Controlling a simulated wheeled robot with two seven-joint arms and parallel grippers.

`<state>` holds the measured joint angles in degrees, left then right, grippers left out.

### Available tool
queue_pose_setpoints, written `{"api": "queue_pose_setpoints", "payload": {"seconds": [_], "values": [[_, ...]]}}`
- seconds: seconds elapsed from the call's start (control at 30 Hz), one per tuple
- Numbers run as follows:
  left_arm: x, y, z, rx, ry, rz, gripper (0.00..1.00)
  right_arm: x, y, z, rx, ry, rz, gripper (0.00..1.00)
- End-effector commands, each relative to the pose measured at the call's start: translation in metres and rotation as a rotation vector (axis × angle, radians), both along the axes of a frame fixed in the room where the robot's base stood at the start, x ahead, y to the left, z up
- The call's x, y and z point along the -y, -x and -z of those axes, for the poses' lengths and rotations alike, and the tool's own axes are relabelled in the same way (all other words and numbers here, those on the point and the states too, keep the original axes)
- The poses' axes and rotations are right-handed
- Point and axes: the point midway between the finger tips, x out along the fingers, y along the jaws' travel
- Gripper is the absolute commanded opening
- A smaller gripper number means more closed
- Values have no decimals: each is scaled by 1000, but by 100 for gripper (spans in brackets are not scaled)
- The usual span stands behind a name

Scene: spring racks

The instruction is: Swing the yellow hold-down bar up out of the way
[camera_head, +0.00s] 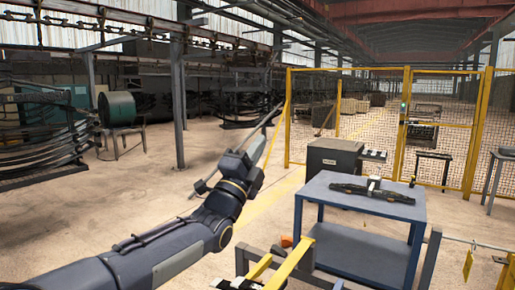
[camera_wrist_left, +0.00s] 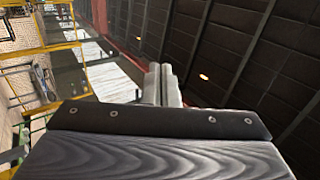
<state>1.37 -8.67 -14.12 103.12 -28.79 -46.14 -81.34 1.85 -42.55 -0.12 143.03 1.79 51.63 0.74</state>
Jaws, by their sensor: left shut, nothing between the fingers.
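A yellow bar (camera_head: 291,264), which looks like the hold-down bar, slants at the bottom edge of the head view, on a dark frame. Its lower end is cut off by the picture edge. My left gripper (camera_head: 256,146) is raised well above and to the left of this bar, apart from it, pointing up and away. In the left wrist view its two grey fingers (camera_wrist_left: 161,84) are together with nothing between them. The bar cannot be made out in the wrist view. My right gripper is in neither view.
A blue table (camera_head: 341,204) stands right of centre, with a dark part (camera_head: 372,193) on top. A dark box (camera_head: 334,157) is behind it. A yellow mesh fence (camera_head: 440,130) crosses the back right. Open floor lies at left, before a rack of dark leaf springs (camera_head: 40,155).

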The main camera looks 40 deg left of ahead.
Motion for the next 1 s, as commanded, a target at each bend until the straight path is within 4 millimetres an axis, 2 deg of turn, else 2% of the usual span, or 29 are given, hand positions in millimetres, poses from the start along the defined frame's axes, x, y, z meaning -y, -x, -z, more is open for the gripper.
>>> {"api": "queue_pose_setpoints", "payload": {"seconds": [0.23,0.37,0.63,0.9,1.0], "values": [[0,0,1,0,0,0,0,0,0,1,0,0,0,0],[-1,-1,10,0,0,0,0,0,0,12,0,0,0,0],[-5,-6,52,0,0,1,0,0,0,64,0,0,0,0],[-5,-7,108,-4,1,2,0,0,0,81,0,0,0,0],[-5,-7,124,-3,2,3,0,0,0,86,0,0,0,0]]}}
